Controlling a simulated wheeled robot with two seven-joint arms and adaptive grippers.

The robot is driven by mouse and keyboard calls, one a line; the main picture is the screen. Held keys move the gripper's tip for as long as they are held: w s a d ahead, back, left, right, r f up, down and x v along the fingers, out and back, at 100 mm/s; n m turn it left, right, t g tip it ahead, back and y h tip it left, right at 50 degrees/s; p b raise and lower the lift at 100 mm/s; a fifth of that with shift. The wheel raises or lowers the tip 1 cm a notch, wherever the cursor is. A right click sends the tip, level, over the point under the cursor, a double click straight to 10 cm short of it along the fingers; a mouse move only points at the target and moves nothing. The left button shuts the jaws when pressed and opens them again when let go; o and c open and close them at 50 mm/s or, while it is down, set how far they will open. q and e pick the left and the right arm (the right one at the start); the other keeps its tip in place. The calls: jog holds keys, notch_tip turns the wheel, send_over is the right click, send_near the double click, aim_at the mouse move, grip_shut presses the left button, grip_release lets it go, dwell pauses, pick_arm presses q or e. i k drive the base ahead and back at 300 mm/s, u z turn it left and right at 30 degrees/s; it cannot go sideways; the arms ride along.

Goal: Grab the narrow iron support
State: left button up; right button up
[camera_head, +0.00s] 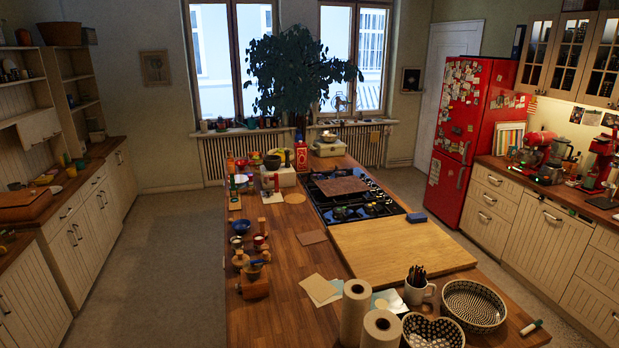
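The black gas hob (333,213) is set into the wooden island in the middle of the view. Dark iron supports (376,209) show over its burners, mostly at the near side. They are small and dark here, so I cannot tell which one is the narrow support. A brown board (341,186) lies over the middle of the hob and hides part of it. Neither of my grippers is in view.
A large light wooden board (400,249) lies right in front of the hob, with a blue block (416,217) beside it. Paper rolls (354,310), a mug (417,291) and patterned bowls (473,304) crowd the near end. Floor is clear left of the island.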

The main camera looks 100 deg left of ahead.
aim_at(327, 173)
jog(key=u, duration=0.75)
jog(key=i, duration=4.65)
jog(key=u, duration=2.65)
jog(key=i, duration=3.35)
jog(key=u, duration=0.35)
